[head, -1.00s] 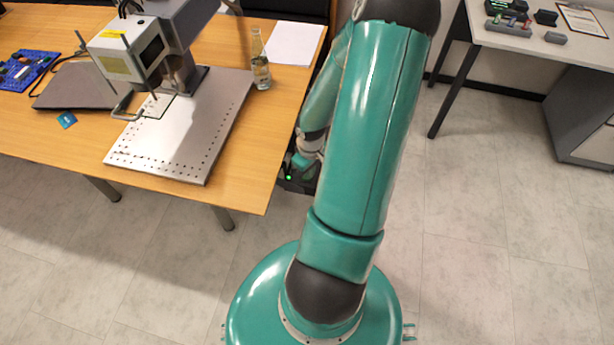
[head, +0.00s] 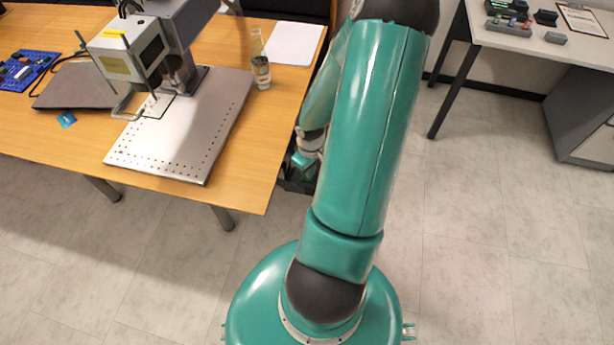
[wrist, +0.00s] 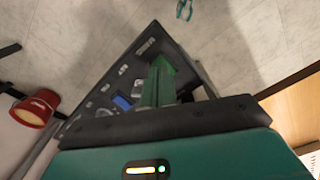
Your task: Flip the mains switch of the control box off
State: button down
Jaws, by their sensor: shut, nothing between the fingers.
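The control box (wrist: 98,84) is a dark panel with several knobs, light buttons and a blue part, tilted across the wrist view. In the head view a dark piece of it (head: 287,183) shows beside the table's right edge, mostly behind my arm. My gripper (wrist: 161,66) has its green fingers together and empty, in front of the panel's right part. In the head view my gripper (head: 303,162) is small, just above the box. I cannot pick out the mains switch; the fingers cover part of the panel. Whether they touch it cannot be told.
The wooden table (head: 245,180) holds the laser marker (head: 130,50), its perforated plate (head: 190,140) and a glass bottle (head: 260,70). A red round object (wrist: 36,107) is left of the box in the wrist view. Pliers (wrist: 184,9) lie on the floor. Floor right of my base is clear.

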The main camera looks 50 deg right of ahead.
jog(key=shift+r, duration=2.85)
jog(key=w+a+r+t+h, duration=0.1)
jog(key=w+a+r+h, duration=0.15)
jog(key=a+r, duration=0.6)
jog(key=w+a+r+h, duration=0.1)
jog(key=w+a+r, duration=0.35)
jog(key=r, duration=0.75)
jog(key=s+a+r+t+y, duration=0.1)
jog(key=s+a+r+t, duration=0.1)
jog(key=a+r, duration=0.4)
jog(key=s+a+r+n+t+y, duration=0.1)
jog(key=s+a+r+t+y, duration=0.1)
jog(key=a+r, duration=0.4)
jog(key=s+a, duration=0.1)
jog(key=a, duration=0.4)
jog(key=shift+a+t, duration=0.25)
jog(key=shift+t, duration=0.05)
jog(key=shift+y, duration=0.25)
